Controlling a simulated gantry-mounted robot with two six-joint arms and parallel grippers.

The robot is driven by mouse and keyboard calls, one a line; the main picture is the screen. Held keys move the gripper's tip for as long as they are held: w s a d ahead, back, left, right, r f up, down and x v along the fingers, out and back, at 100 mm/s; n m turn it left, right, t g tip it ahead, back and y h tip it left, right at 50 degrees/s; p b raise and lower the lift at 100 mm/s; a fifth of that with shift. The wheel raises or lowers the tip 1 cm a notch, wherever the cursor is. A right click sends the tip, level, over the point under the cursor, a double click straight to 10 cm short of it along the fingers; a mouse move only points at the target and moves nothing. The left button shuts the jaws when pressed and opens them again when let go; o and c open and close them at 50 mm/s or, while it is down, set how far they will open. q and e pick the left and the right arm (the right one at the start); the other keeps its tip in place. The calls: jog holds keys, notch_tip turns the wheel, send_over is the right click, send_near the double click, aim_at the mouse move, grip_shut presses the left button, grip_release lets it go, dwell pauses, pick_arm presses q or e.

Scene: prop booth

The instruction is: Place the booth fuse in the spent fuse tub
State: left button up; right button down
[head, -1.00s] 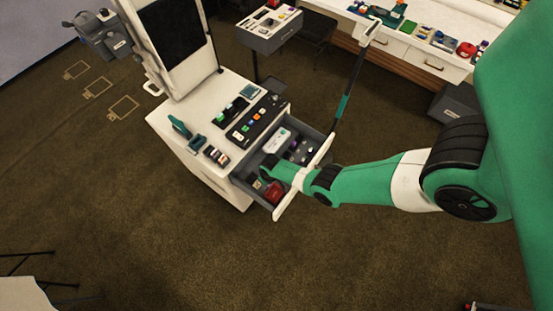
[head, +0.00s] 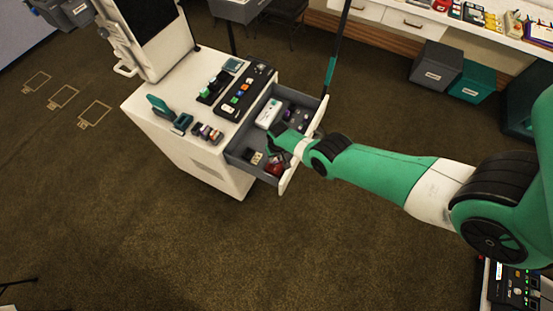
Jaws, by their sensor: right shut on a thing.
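My right gripper (head: 278,143) reaches from the right into the open drawer (head: 238,153) of the white cabinet. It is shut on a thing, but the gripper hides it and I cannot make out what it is. I cannot single out the booth fuse. A red thing (head: 275,168) lies in the drawer's near corner, just below the gripper in the picture. A grey tub (head: 434,73) and a teal tub (head: 472,83) stand on the floor at the upper right. Their labels are too small to read, so I cannot tell the spent fuse tub. My left gripper is out of view.
A white box (head: 269,112) and small dark parts lie in the drawer. The cabinet top (head: 150,97) carries a button panel (head: 245,92) and small modules. A white counter (head: 385,12) runs along the back. The carpet in front is clear.

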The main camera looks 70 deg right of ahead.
aim_at(276, 162)
jog(key=shift+f+b, duration=1.9)
jog(key=shift+f, duration=0.5)
jog(key=shift+r, duration=0.2)
jog(key=shift+f, duration=0.15)
jog(key=c, duration=0.8)
grip_release()
jog(key=r+p, duration=0.8)
jog(key=p, duration=0.1)
jog(key=s+a+r+p, duration=0.1)
jog(key=r+p, duration=0.3)
jog(key=shift+r+p, duration=0.1)
jog(key=shift+p, duration=0.2)
